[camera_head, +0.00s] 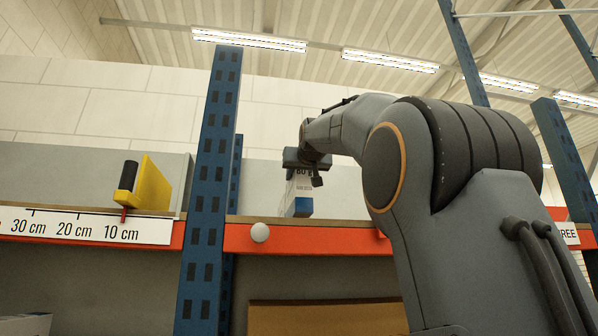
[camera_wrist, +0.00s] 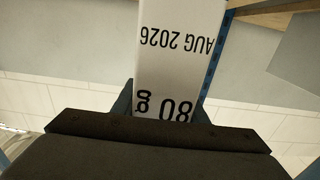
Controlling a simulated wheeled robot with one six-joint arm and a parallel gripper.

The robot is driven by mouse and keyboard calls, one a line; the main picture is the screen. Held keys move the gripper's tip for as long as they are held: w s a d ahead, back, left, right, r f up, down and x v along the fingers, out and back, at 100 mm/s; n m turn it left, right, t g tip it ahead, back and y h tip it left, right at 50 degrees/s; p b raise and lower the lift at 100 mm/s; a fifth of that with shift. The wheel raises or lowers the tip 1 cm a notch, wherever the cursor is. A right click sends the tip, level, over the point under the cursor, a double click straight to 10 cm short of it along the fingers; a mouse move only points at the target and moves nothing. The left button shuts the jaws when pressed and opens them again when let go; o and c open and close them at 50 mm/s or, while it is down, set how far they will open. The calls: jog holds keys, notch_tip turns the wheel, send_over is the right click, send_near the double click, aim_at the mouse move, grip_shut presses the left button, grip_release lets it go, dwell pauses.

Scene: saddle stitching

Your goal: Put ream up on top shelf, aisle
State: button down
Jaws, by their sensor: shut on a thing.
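The ream (camera_head: 298,196) is a white pack with a blue lower end, upright at the top shelf (camera_head: 330,239) with the orange front beam. My gripper (camera_head: 305,160) is shut on its upper end. In the wrist view the ream (camera_wrist: 178,45) runs away between the blue-grey fingers (camera_wrist: 163,108), with upside-down print "80 g" and "AUG 2026". The ream's lower end appears level with the shelf's front edge; I cannot tell whether it touches the board. My arm hides the shelf to its right.
A blue perforated upright (camera_head: 207,190) stands left of the ream. Beyond it are a yellow block (camera_head: 153,185) with a black handle and a centimetre scale (camera_head: 85,227). A white knob (camera_head: 260,232) sits on the beam. A "FREE" label (camera_head: 569,233) is at right.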

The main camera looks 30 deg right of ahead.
aim_at(305, 172)
jog(key=shift+s+f, duration=0.1)
jog(key=shift+f, duration=0.95)
jog(key=c, duration=1.1)
grip_release()
jog(key=shift+f, duration=0.15)
jog(key=b+v, duration=0.4)
jog(key=v, duration=0.8)
